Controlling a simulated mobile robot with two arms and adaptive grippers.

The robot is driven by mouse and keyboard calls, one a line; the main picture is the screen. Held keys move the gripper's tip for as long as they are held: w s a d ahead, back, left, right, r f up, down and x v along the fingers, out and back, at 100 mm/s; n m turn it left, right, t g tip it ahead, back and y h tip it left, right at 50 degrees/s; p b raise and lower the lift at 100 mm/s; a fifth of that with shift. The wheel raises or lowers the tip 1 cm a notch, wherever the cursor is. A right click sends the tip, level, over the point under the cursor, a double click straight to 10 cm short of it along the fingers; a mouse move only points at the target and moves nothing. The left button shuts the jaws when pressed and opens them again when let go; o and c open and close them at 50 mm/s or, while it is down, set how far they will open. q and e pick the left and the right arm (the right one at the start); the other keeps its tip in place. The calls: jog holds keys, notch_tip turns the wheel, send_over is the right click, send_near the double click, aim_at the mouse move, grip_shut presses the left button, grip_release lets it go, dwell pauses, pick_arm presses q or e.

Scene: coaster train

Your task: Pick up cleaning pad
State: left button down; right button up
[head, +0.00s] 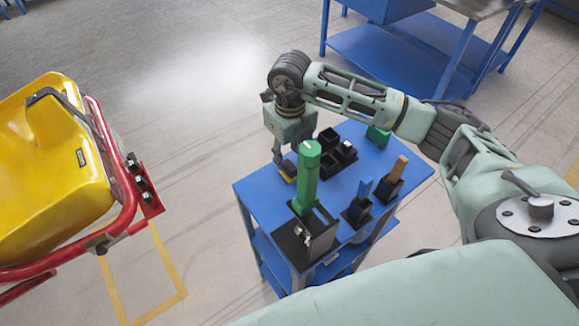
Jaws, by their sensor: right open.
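A small yellow and dark block (288,171), which looks like the cleaning pad, lies near the left edge of the blue cart top (255,197). My right gripper (283,157) points down just above it, with its fingers open. The gripper partly covers the pad, and I cannot tell whether the fingers touch it. My left gripper is not in view.
A green bottle-like thing (307,178) stands in a black holder (318,236) close to the gripper. Black bins (330,139), a blue-handled tool (364,187) and a brown-handled tool (399,168) share the cart. A yellow coaster seat (55,150) with red bars stands left.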

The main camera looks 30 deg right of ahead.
aim_at(290, 165)
jog(key=shift+f, duration=1.55)
jog(key=shift+c, duration=0.5)
jog(key=shift+r, duration=0.1)
grip_shut()
